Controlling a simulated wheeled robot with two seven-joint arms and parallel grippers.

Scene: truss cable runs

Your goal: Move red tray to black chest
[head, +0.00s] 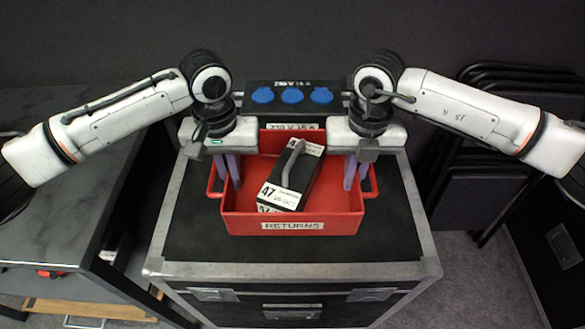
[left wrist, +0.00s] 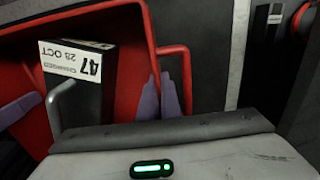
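The red tray (head: 346,223), labelled RETURNS, sits on the black top of the metal-edged chest (head: 290,250). It also shows in the left wrist view (left wrist: 110,12). My right gripper (head: 355,173) is at the right side in the same pose. Both look shut on the tray, though the contact is partly hidden. A black box with a grey handle and white label 47 (head: 290,185) lies tilted in the tray.
A black panel with blue round caps (head: 292,95) stands behind the tray. A dark table (head: 60,200) is at the left. Folded black chairs (head: 490,160) lean at the right. The chest top in front of the tray is clear.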

